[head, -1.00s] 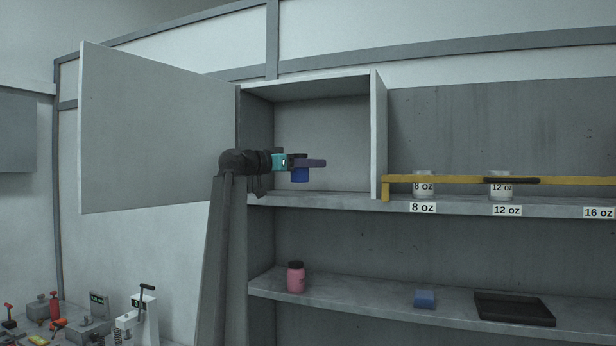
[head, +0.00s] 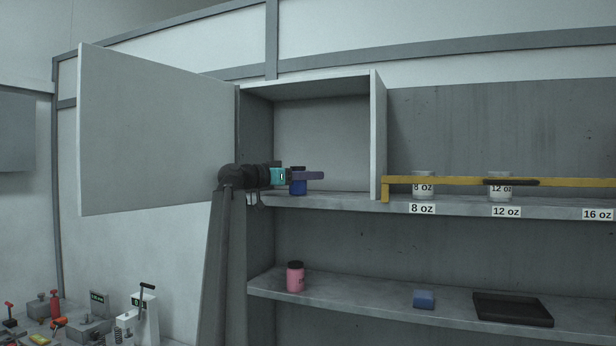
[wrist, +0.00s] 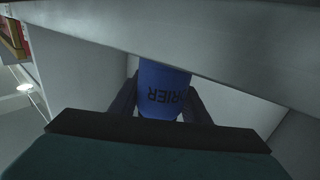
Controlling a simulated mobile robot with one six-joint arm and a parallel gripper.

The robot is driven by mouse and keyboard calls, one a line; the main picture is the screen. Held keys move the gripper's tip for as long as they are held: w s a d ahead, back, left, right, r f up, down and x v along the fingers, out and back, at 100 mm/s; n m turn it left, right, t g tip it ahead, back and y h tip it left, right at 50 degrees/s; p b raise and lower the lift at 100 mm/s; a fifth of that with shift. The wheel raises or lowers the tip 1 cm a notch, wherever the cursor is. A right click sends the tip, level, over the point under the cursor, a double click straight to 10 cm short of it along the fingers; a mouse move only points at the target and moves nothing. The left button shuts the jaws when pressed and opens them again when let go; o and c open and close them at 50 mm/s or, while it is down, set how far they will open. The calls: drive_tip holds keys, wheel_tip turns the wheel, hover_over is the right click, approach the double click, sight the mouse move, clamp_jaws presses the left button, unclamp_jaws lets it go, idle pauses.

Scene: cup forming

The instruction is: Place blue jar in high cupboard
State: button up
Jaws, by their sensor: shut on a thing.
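The blue jar (head: 298,187) has a dark lid and is upright in my gripper (head: 306,175) at the open front of the high cupboard (head: 322,125). Its base is close to the cupboard floor in the head view; I cannot tell whether it touches. In the wrist view, the blue jar (wrist: 163,92) with dark lettering sits between the fingers of my gripper (wrist: 165,108), which is shut on it. Part of the jar is hidden behind the fingers and a pale panel edge.
The cupboard door (head: 150,130) stands wide open on the left. A yellow rail (head: 440,181) runs before the 8 oz and 12 oz cups on the right. Below are a pink jar (head: 295,277), a blue block (head: 424,299) and a black tray (head: 512,310). The cupboard interior looks empty.

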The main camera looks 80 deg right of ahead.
sight(291, 195)
drive_tip(key=shift+f, duration=0.15)
drive_tip(key=o, duration=1.1)
drive_tip(key=shift+r, duration=0.2)
drive_tip(key=shift+w+a+f, duration=0.15)
drive_tip(key=shift+w+a, duration=0.05)
drive_tip(key=shift+w, duration=0.05)
drive_tip(key=b+v, duration=0.2)
drive_tip(key=v, duration=0.3)
drive_tip(key=shift+w+a, duration=0.15)
drive_tip(key=shift+a, duration=0.05)
drive_tip(key=shift+w+a+b, duration=0.4)
drive_tip(key=shift+w+a, duration=0.1)
drive_tip(key=shift+a, duration=0.05)
drive_tip(key=shift+r, duration=0.2)
